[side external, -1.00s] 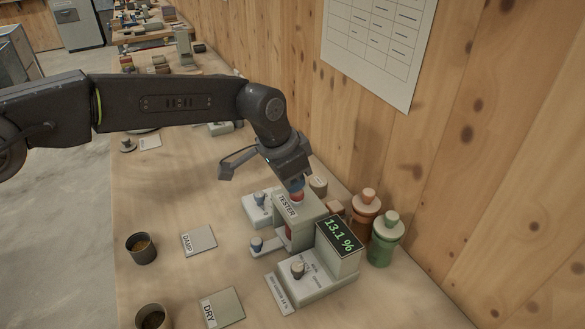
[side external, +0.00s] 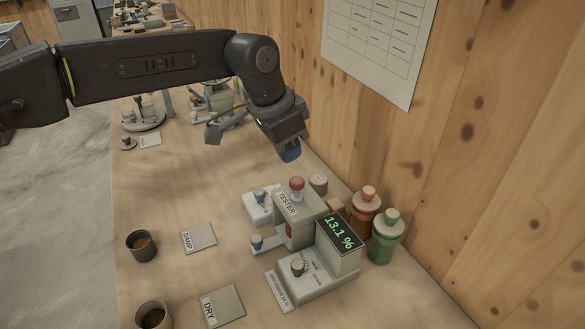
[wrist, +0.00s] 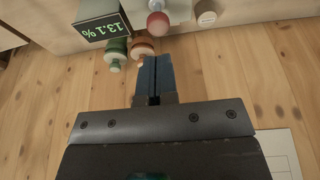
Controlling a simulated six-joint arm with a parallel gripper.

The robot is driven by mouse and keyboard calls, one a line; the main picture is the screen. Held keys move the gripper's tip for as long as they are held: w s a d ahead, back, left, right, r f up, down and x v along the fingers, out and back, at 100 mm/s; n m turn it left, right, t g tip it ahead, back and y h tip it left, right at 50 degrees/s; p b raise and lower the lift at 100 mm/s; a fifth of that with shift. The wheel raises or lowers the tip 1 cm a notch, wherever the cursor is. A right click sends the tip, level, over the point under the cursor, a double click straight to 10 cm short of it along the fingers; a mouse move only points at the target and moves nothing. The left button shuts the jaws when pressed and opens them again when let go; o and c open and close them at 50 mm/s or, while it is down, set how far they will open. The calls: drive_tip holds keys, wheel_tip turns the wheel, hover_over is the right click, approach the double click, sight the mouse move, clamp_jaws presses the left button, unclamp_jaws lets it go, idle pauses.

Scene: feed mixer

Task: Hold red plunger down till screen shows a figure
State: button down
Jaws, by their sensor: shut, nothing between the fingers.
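The red plunger (side external: 297,184) stands up on top of the grey tester box (side external: 287,204), with nothing touching it. It also shows at the top of the wrist view (wrist: 158,24). The screen (side external: 341,233) beside the tester reads 13.1 % in green; the same figure shows in the wrist view (wrist: 102,28). My gripper (side external: 290,153) is shut and empty, in the air above the plunger and apart from it. Its blue fingertips are together in the wrist view (wrist: 154,75).
An orange bottle (side external: 366,204) and a green bottle (side external: 385,237) stand right of the screen, near the wooden wall. DAMP (side external: 199,238) and DRY (side external: 222,306) cards lie at the left, with dark cups (side external: 142,246) beside them. The bench between cards and tester is clear.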

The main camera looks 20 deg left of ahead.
drive_tip(key=v, duration=0.7)
idle(0.3)
drive_tip(key=s+a+r+n+t, duration=0.1)
drive_tip(key=s+a+r+n, duration=0.15)
drive_tip(key=s+a, duration=0.4)
drive_tip(key=s+a+r+n+t, duration=0.1)
drive_tip(key=s+a+r+n, duration=0.2)
drive_tip(key=a, duration=0.7)
drive_tip(key=s+a+f+n, duration=0.1)
drive_tip(key=s+a+f, duration=0.2)
drive_tip(key=s, duration=0.3)
drive_tip(key=s+a+f+n+y, duration=0.1)
drive_tip(key=s+a+f, duration=0.2)
drive_tip(key=s, duration=0.3)
drive_tip(key=s+a+f+n+t+y, duration=0.1)
drive_tip(key=s+a+f, duration=0.3)
drive_tip(key=s+a, duration=0.1)
drive_tip(key=shift+s, duration=0.6)
